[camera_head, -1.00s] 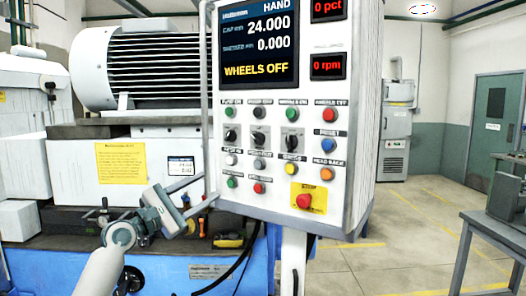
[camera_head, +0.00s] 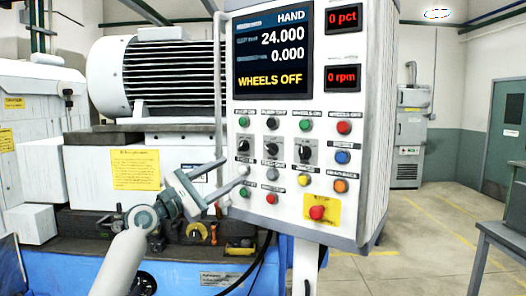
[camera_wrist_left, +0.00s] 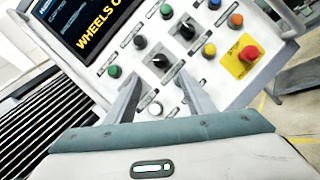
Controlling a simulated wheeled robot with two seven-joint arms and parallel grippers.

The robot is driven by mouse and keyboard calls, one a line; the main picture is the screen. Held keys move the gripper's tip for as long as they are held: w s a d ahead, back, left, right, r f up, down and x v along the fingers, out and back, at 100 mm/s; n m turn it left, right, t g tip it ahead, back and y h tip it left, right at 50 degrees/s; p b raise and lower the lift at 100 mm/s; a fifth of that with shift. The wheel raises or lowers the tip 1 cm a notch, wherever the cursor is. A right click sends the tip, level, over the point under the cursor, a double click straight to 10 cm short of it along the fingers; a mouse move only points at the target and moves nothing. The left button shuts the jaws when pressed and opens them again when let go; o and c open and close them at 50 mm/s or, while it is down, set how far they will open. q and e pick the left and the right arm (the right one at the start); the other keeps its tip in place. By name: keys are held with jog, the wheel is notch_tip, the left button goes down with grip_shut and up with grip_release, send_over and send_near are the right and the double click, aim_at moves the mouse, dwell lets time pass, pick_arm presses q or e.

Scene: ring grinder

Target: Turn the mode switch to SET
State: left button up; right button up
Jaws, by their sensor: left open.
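The control panel (camera_head: 290,200) carries a row of three black rotary switches: a left one (camera_head: 241,144), a middle one (camera_head: 271,149) and a right one (camera_head: 305,153). Their labels are too small to read, so I cannot tell which is the mode switch. The screen (camera_head: 272,50) reads HAND. My left gripper (camera_head: 235,166) is open and empty, with its fingers pointing at the panel's lower left. In the left wrist view, the middle switch (camera_wrist_left: 158,62) shows just beyond the gap between the fingertips (camera_wrist_left: 158,78); the left switch seems hidden behind a finger. My right gripper is out of view.
A red stop button (camera_head: 317,212) on a yellow plate sits low on the panel. Several coloured push buttons surround the switches. A vertical bar (camera_head: 218,90) runs along the panel's left edge. The grinder (camera_head: 110,190) stands behind; open floor lies at right.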

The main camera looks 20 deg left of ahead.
aim_at(269, 150)
pick_arm(q)
jog(key=p+x, duration=0.4)
jog(key=x, duration=0.9)
jog(key=shift+p, duration=0.35)
jog(key=shift+w+d+r, duration=0.15)
jog(key=shift+w+d, duration=0.2)
jog(key=shift+w, duration=0.2)
jog(key=c, duration=1)
